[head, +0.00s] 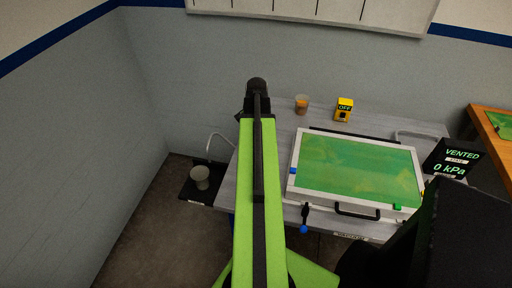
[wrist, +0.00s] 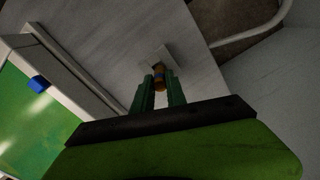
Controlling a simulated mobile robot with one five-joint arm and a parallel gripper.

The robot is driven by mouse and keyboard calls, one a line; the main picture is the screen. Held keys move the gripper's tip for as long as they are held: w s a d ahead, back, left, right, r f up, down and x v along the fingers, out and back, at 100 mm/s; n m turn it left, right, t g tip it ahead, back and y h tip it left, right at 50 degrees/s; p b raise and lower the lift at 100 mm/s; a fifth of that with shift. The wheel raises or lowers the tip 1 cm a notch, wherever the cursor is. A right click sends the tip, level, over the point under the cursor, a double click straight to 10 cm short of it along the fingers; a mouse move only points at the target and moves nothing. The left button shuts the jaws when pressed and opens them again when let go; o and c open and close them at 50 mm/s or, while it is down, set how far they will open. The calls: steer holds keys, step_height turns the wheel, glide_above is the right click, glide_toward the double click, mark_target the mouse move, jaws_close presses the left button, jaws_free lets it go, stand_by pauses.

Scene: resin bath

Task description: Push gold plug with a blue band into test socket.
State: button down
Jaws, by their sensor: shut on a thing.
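In the wrist view the gold plug with a blue band (wrist: 159,84) is between the green fingertips of my gripper (wrist: 159,92), which is shut on it. Just beyond the plug's far end lies a small grey square block (wrist: 165,54) on the table, which looks like the test socket. A dark spot shows on the block by the plug's tip. I cannot tell whether the tip touches or enters it. In the head view my gripper (head: 257,92) is over the table's left part, and the arm hides the plug and the block.
A white-framed box with a green top (head: 355,168) fills the table's right part; a blue fitting (head: 293,171) is on its left edge. A cup (head: 301,104) and a yellow OFF box (head: 344,109) stand behind. A display (head: 454,160) reads VENTED, 0 kPa.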

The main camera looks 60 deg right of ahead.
step_height(320, 180, down, 3)
steer(key=shift+f+b, duration=0.2)
steer(key=shift+b, duration=0.85)
steer(key=shift+r, duration=0.25)
steer(key=shift+f, duration=0.25)
steer(key=c, duration=1.3)
jaws_free()
steer(key=shift+r, duration=0.1)
steer(key=shift+c, duration=0.2)
step_height(320, 180, up, 13)
steer(key=p, duration=1.2)
steer(key=shift+f+p, duration=0.2)
steer(key=shift+p, duration=0.2)
steer(key=shift+f, duration=0.1)
